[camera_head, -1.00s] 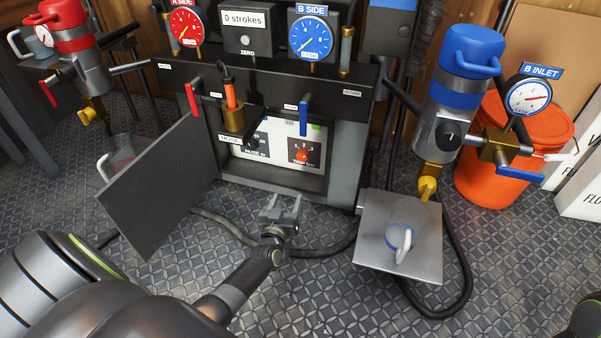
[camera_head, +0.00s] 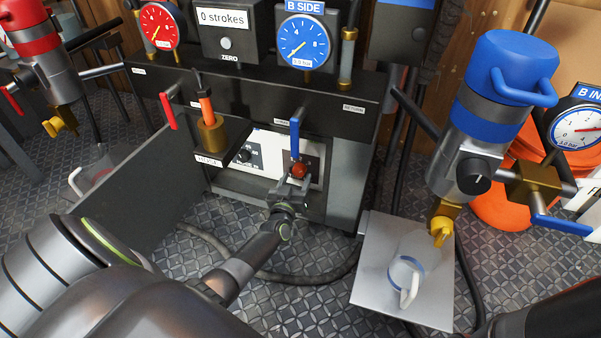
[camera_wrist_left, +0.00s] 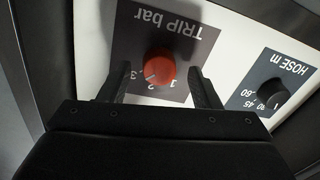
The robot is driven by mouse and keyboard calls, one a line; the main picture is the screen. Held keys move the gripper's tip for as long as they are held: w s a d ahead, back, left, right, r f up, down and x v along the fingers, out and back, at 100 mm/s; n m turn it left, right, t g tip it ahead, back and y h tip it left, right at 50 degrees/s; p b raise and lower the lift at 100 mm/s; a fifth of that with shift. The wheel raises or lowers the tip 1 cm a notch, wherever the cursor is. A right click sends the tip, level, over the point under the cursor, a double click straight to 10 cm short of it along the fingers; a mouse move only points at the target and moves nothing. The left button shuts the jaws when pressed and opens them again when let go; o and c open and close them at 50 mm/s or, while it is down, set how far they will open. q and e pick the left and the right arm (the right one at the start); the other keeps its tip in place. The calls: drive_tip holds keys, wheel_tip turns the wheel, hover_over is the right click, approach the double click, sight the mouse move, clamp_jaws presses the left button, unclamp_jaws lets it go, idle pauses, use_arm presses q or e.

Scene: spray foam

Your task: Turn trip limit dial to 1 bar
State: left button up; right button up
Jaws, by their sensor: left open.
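The red trip limit dial (camera_head: 299,170) sits on a dark plate on the white panel, inside the black cabinet below the gauges. In the left wrist view the dial (camera_wrist_left: 160,67) shows upside down under the label "TRIP bar", with 1, 2 and 3 marked around it. A pale pointer line on it seems to point near the 2. My left gripper (camera_head: 291,184) is open in front of the dial. In the wrist view its fingers (camera_wrist_left: 160,85) stand one on each side of the dial, with gaps visible. My right gripper is not in view.
A black HOSE m knob (camera_wrist_left: 272,94) is beside the dial on the same panel. A blue-handled lever (camera_head: 295,135) hangs just above the dial. The open cabinet door (camera_head: 135,190) stands to the left. A metal plate (camera_head: 430,300) with a clear jug is at right.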

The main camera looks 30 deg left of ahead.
use_arm(q)
drive_tip(key=shift+w+a, duration=0.1)
drive_tip(key=shift+w, duration=0.3)
drive_tip(key=c, duration=1)
